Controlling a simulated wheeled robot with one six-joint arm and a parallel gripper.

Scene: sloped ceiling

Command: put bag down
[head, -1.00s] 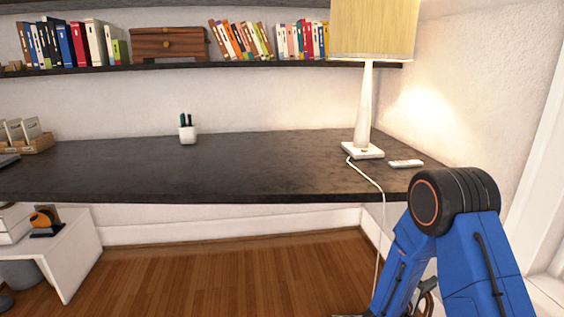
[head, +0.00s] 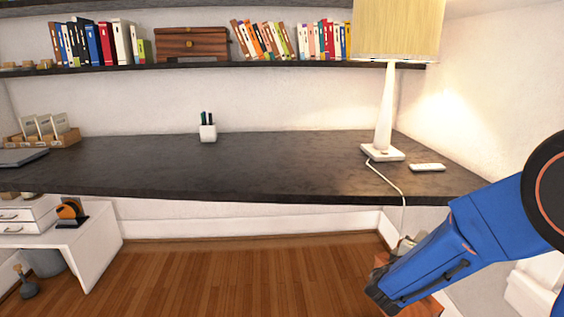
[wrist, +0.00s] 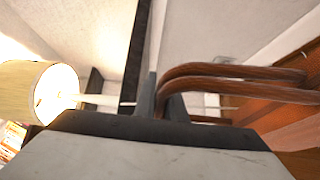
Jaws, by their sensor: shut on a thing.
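My gripper (wrist: 160,98) shows in the wrist view, its two dark fingers closed on the brown, rounded handles (wrist: 225,72) of the bag. Part of the orange-brown bag (wrist: 285,125) shows at the right of that view; the rest is out of frame. In the head view my blue arm reaches down at the lower right, in front of the desk's right end. A brown piece, probably the bag (head: 426,306), shows just below the arm, low over the wooden floor. The arm hides most of it, and I cannot tell whether it touches the floor.
The dark desk (head: 270,165) has a wide clear top. The lamp cord hangs near my arm.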

